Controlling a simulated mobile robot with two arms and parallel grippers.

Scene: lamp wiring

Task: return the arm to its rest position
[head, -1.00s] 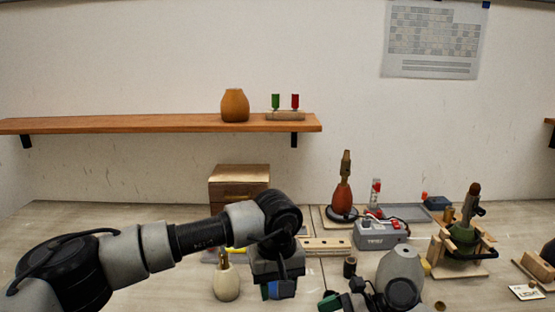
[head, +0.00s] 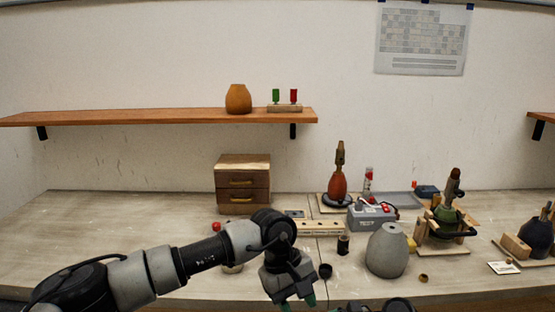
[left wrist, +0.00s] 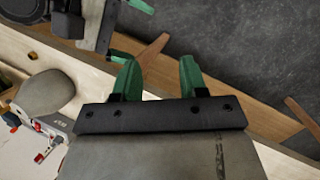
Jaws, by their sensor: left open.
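My left gripper (head: 297,303) hangs at the end of my left arm, low in the head view, near the table's front edge. Its green fingers also show in the left wrist view (left wrist: 158,78), spread apart with nothing between them. Beyond them there are the table edge and the dark floor. Part of my right gripper (left wrist: 105,25) shows at the top left of the left wrist view, and a dark bit of my right arm shows at the bottom of the head view. Whether its fingers are apart is unclear.
A grey vase-like body (head: 387,252) stands right of my left gripper, with small dark cylinders (head: 343,245) nearby. Behind are a wooden drawer box (head: 243,182), a grey device box (head: 371,217) and lamps. The table's left side is clear.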

